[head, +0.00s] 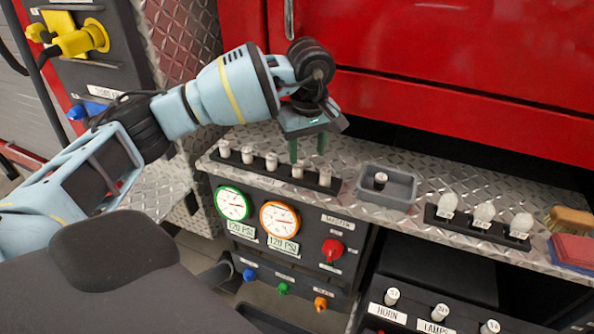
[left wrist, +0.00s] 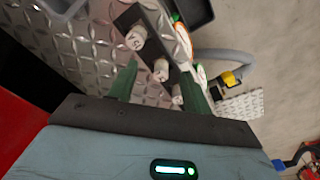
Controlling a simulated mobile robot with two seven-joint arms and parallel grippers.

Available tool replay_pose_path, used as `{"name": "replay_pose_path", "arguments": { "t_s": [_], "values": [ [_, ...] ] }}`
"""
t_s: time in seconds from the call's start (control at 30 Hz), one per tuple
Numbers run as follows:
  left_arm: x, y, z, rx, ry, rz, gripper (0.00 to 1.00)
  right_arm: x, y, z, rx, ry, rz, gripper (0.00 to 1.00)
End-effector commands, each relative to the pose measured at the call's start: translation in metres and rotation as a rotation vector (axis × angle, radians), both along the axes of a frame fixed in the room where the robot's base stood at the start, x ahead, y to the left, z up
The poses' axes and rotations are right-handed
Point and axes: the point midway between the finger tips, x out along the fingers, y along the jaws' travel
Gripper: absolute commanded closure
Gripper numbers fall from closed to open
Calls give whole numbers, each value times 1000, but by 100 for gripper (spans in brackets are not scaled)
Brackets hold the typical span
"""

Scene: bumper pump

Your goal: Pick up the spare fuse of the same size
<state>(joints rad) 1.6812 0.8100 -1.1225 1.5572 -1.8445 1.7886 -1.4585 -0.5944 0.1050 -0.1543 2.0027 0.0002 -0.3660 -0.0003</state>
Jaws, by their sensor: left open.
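A row of several pale spare fuses stands upright in a dark rack (head: 235,162) on the diamond-plate ledge. My left gripper (head: 308,158) is open, pointing down above the right end of this row, near the fuse second from the right (head: 297,170) and the rightmost fuse (head: 325,177). In the left wrist view, a labelled fuse (left wrist: 161,71) shows between the open fingers (left wrist: 160,85), with another fuse (left wrist: 136,39) beyond it. The fingers hold nothing. Fuse labels are too small to read. A lone fuse (head: 380,180) is in a grey tray (head: 400,190). My right gripper is not seen.
Bulbs (head: 484,215) stand in a holder right of the tray, then a brush (head: 572,220) and red cloth (head: 572,249). Below are a gauge panel (head: 305,225) and a fuse panel with labels HORN and LAMPS (head: 432,327). A red body panel (head: 450,60) rises behind the ledge.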

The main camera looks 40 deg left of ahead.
Motion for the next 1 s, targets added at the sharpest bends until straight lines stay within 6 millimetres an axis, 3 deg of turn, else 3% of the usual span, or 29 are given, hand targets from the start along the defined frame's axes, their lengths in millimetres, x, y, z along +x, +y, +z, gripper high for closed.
{"name": "replay_pose_path", "arguments": {
  "t_s": [0.1,0.33,0.6,0.8,1.0],
  "values": [
    [3,20,14,70,-12,4,51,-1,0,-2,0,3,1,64],
    [4,25,16,88,-14,4,51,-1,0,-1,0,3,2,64],
    [6,27,-7,85,-14,5,51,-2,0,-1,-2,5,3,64],
    [6,27,-12,84,-13,4,51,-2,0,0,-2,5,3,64],
    [11,30,-38,84,-13,5,51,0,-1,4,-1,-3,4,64]
  ]
}}
